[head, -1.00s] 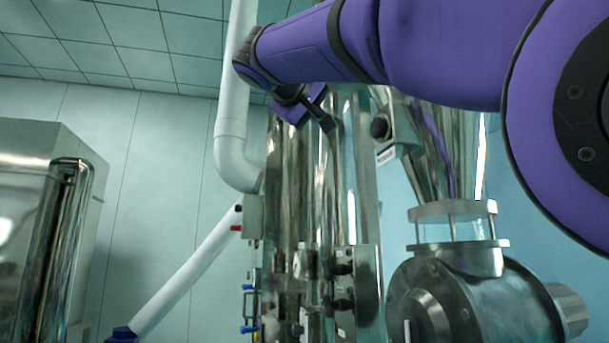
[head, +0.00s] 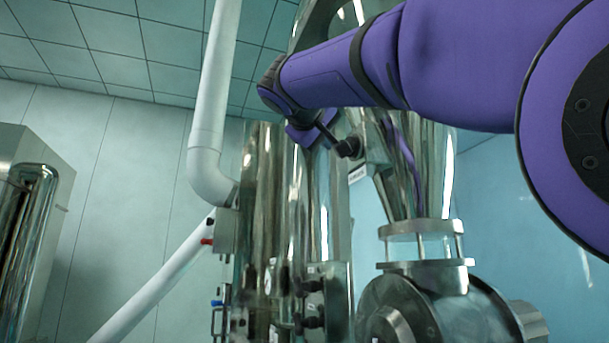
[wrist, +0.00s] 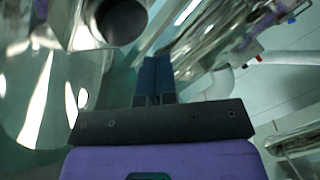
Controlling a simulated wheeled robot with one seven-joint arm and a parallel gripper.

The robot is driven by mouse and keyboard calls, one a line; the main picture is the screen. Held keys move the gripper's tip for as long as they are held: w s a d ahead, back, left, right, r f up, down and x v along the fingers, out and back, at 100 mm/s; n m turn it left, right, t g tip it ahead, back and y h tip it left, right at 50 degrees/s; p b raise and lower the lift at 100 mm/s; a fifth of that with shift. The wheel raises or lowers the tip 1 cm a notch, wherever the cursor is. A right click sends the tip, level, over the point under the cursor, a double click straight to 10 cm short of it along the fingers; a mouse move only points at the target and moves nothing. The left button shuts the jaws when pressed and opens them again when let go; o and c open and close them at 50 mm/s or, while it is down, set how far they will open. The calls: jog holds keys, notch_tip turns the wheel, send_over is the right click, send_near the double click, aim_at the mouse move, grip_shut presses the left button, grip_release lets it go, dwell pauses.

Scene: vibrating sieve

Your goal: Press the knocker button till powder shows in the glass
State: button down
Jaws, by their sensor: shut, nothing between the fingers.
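The knocker button (head: 347,147) is a round black knob on a grey box (head: 373,155) on the side of the steel cone (head: 425,165). My gripper (head: 333,139) is shut and empty, its dark fingertips just left of the button in the head view. Whether they touch is unclear there. In the wrist view the button (wrist: 120,20) is a dark disc up and left of the shut fingers (wrist: 155,62), with a visible sideways offset. The glass (head: 420,245) is a clear ring below the cone; it looks see-through, and I see no powder in it.
A tall steel column (head: 265,215) stands behind and left of my gripper. A white pipe (head: 212,110) runs down left of it, near a small box with a red knob (head: 207,241). A round steel housing (head: 440,305) sits under the glass. A steel cabinet (head: 25,215) is at far left.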

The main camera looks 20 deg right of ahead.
jog(key=shift+d, duration=0.6)
jog(key=shift+d, duration=0.1)
dwell(1.6)
jog(key=shift+d, duration=0.35)
jog(key=shift+d, duration=0.9)
dwell(1.4)
jog(key=shift+a, duration=1.2)
jog(key=shift+a, duration=0.15)
jog(key=shift+a, duration=2.4)
